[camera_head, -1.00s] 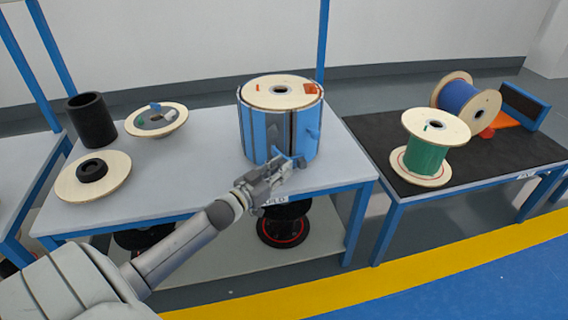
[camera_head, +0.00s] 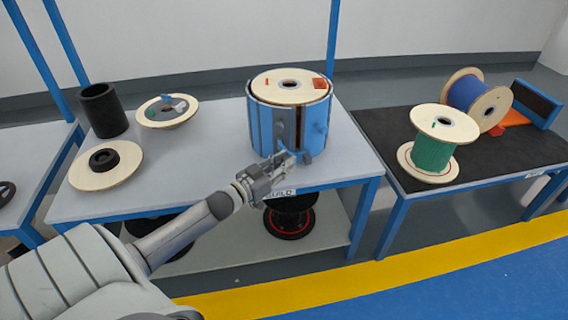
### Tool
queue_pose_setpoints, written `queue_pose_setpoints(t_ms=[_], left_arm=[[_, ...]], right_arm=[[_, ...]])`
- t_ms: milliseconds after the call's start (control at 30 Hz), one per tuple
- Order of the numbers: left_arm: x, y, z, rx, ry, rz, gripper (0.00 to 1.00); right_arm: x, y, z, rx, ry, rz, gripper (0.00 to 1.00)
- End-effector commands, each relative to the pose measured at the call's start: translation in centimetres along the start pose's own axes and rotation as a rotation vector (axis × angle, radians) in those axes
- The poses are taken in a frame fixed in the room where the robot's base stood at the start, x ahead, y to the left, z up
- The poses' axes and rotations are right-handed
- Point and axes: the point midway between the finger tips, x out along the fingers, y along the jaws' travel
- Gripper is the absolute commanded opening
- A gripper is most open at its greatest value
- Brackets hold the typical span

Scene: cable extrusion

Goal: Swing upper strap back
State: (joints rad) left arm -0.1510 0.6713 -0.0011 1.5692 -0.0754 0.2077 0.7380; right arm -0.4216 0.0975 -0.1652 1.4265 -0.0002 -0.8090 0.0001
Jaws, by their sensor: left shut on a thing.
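A blue drum-shaped fixture (camera_head: 262,125) stands upright on the grey table, wrapped around a spool with a pale wooden top flange (camera_head: 290,84). Vertical blue panels with a dark gap face me. I cannot make out which piece is the upper strap. My left gripper (camera_head: 286,159) is at the fixture's lower front, near the table's front edge. It is shut on a small part there; its fingers hide most of that part. My right gripper is not in view.
On the same grey table (camera_head: 215,175) are a black cylinder (camera_head: 102,110), a wooden disc (camera_head: 125,168) with a black ring, and another disc (camera_head: 155,122) with small parts.

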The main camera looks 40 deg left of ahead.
Motion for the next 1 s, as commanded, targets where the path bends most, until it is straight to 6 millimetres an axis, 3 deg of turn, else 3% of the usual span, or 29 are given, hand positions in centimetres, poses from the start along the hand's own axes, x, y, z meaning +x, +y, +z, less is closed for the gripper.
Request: queue_pose_setpoints(t_ms=[33, 900, 933, 1000], left_arm=[[0.03, -0.78, -0.19, 0.004, -0.002, -0.015, 0.0], [0.06, -0.89, -0.23, 0.006, -0.002, -0.017, 0.0], [0.06, -0.89, -0.23, 0.006, -0.002, -0.017, 0.22], [0.06, -0.86, -0.24, 0.006, -0.002, -0.016, 0.31]], right_arm=[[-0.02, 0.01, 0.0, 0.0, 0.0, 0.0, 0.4], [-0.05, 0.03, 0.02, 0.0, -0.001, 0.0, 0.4], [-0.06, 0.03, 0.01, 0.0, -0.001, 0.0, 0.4], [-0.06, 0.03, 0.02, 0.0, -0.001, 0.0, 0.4]])
